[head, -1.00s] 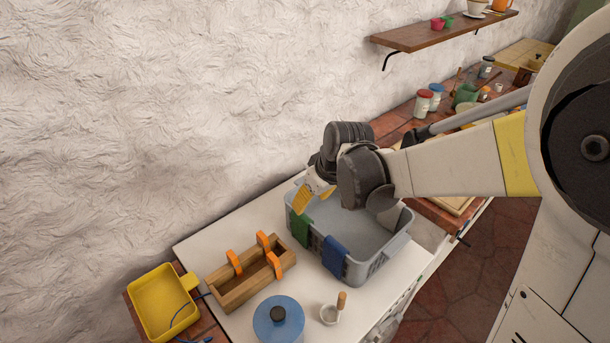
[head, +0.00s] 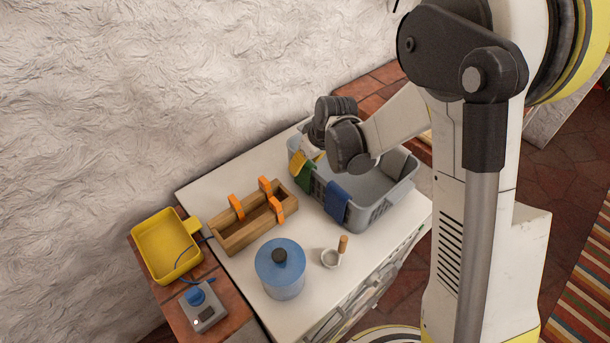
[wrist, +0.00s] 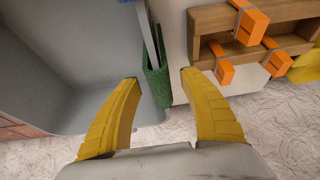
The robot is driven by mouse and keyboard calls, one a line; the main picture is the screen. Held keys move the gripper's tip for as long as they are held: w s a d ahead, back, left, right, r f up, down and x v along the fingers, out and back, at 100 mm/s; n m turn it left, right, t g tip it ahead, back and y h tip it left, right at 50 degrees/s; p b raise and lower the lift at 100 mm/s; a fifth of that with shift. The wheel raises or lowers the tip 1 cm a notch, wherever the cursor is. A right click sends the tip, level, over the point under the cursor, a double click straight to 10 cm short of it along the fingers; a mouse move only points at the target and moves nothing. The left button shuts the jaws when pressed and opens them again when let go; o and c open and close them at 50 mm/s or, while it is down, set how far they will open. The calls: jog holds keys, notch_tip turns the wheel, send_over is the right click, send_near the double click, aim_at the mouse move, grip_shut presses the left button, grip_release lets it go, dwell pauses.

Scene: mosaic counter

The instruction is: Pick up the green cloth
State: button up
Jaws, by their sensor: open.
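The green cloth (head: 304,175) hangs over the near left rim of a grey basket (head: 377,213). In the wrist view the cloth (wrist: 156,76) drapes over the basket wall, between and beyond my gripper's fingertips. My gripper (wrist: 159,78) is open, with one yellow finger on the basket's inner side and the other on its outer side. I cannot tell whether either finger touches the cloth. In the head view my gripper (head: 308,157) is at the basket's left end, just above the cloth, partly hidden by my wrist.
A blue cloth (head: 337,202) hangs on the same rim. A wooden box (head: 243,232) with orange clips (head: 236,207) stands left of the basket. The textured wall is behind.

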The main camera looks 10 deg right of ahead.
jog(key=shift+c, duration=0.2)
grip_shut()
